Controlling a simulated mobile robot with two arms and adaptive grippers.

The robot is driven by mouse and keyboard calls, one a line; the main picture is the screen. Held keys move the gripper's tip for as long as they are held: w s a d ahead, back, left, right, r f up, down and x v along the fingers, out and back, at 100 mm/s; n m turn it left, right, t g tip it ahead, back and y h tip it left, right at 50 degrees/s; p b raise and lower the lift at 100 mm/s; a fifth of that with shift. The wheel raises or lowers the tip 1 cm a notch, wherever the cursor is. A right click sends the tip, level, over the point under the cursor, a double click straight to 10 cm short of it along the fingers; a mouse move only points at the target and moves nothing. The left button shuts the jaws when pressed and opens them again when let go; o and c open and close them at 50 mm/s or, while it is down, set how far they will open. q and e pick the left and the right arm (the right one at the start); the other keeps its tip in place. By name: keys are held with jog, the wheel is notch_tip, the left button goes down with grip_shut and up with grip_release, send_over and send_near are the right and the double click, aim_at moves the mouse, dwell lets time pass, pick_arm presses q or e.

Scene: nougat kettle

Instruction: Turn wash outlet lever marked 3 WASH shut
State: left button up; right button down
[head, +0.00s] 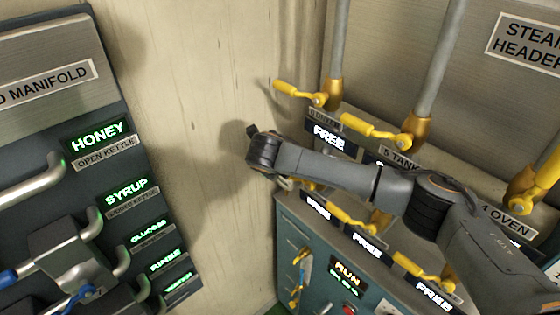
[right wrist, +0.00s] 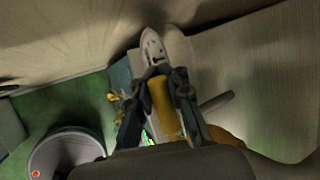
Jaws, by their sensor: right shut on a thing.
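My right arm reaches in from the lower right of the head view, and its wrist (head: 262,150) is above the lower valve row. The wrist hides the gripper's fingers there. In the right wrist view my right gripper (right wrist: 158,82) is shut on a yellow lever (right wrist: 162,105), with one dark finger on each side of it. A "3 WASH" label cannot be read in either view, so the held lever's marking is not confirmed. A bit of yellow shows just below my wrist in the head view. My left gripper is not in view.
Yellow levers on brass valves (head: 365,126) line the steam header, near plates reading "5 TANK" and "4 OVEN". More levers (head: 415,268) sit in the lower row beside "FREE" displays. A dark manifold panel (head: 105,75) stands at left. A grey bin (right wrist: 62,155) shows in the wrist view.

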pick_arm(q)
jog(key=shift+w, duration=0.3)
pick_arm(e)
jog(key=shift+a, duration=0.25)
jog(key=shift+r, duration=0.1)
jog(key=c, duration=1.5)
grip_release()
jog(key=shift+s+a+r, duration=0.15)
jog(key=shift+s+r, duration=0.05)
jog(key=shift+s, duration=0.15)
jog(key=shift+r, duration=0.2)
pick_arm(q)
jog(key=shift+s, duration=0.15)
pick_arm(e)
jog(key=v, duration=1.1)
jog(key=shift+s+r, duration=0.15)
jog(key=shift+s, duration=0.25)
